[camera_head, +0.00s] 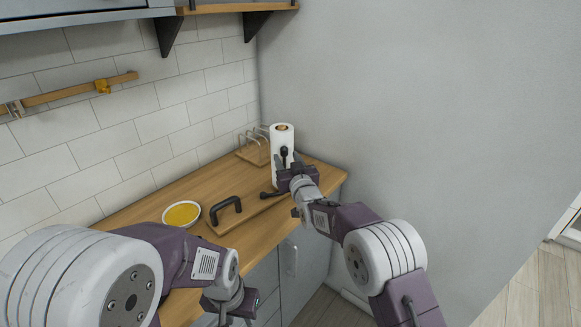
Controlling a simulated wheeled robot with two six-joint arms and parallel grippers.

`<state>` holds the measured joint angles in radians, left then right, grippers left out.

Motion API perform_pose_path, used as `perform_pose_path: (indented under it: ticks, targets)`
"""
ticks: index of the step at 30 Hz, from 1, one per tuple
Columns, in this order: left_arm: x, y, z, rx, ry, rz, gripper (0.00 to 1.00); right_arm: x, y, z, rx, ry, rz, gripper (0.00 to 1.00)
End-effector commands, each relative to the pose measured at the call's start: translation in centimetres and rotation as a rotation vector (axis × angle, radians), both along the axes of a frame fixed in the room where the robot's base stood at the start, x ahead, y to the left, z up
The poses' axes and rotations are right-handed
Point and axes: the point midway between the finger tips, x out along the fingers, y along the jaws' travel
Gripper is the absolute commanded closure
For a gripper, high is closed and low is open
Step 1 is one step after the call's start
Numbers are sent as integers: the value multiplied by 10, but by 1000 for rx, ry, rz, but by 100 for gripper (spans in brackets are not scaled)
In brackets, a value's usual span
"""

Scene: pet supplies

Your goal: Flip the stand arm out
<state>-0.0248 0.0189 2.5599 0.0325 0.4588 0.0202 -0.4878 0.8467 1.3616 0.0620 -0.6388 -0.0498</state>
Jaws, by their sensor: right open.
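A white upright roll (283,135) with a brown core stands at the far right end of the wooden counter, by the grey wall. I cannot make out a separate stand arm for certain. A black bent bar (226,208) sticks up from a wooden board (243,217) near the counter's front edge. My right gripper (274,173) is open in front of the roll, one dark finger against the roll in the picture, the other lower left. Whether it touches the roll is unclear. My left gripper (228,303) is low at the counter's front; its fingertips are hidden.
A round white dish (182,214) with yellow contents sits left of the black bar. A wooden rack with metal loops (254,147) stands behind the roll, against the tiles. Cabinets lie below the counter (165,195). A shelf with brackets hangs above.

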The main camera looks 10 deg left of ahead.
Motion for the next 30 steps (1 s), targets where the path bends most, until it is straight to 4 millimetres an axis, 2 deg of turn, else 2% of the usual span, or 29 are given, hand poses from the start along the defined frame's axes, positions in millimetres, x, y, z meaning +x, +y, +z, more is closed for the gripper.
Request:
perform_pose_path:
  ticks: [6,12,17,25,26,28,29,30]
  targets:
    - [0,0,-14,0,0,0,64,-38,-18,-2,0,1,1,55]
    - [0,0,-19,0,0,0,64,-65,-31,-1,0,0,0,55]
    - [0,0,-20,0,0,0,64,-72,-34,0,0,-1,0,55]
    - [0,0,-18,0,0,0,64,-69,-39,2,1,-2,-8,55]
    - [0,0,-16,0,0,0,64,-67,-46,6,2,-5,-20,55]
    - [0,0,-11,0,0,0,64,-58,-70,32,18,-35,-61,55]
    - [0,0,-8,0,0,0,64,-54,-87,47,24,-50,-88,55]
    - [0,0,-3,0,0,0,64,-52,-116,66,29,-64,-134,55]
